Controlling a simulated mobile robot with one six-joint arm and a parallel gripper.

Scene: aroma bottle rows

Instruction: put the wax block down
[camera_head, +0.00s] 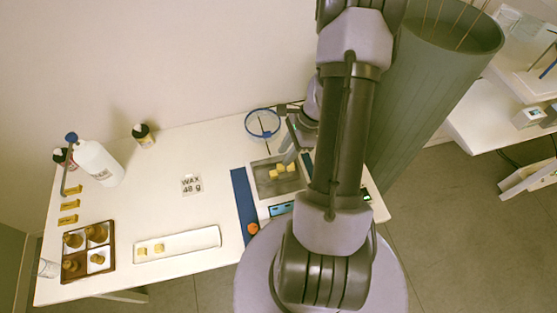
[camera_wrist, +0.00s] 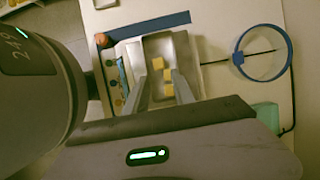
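My gripper (camera_wrist: 166,75) is over the metal weighing pan (camera_wrist: 183,46), its fingers pointing down into it. The fingers stand apart, with a gap wider than one block. Several yellow wax blocks lie in the pan (camera_head: 263,187): one wax block (camera_wrist: 157,63) is just beyond the fingertips, and others (camera_wrist: 168,90) show between the fingers. In the head view the blocks (camera_head: 284,170) are grouped near the pan's middle, beside my gripper (camera_head: 288,158). Whether a finger touches any block is hard to tell. A card (camera_head: 191,185) reads "WAX 48 g".
A blue strip (camera_head: 244,205) and an orange ball (camera_head: 253,229) lie left of the scale. A blue ring on a stand (camera_head: 262,124) is behind it. A white tray (camera_head: 196,240) holds two small blocks. A brown box (camera_head: 107,252), bottles and jars fill the left.

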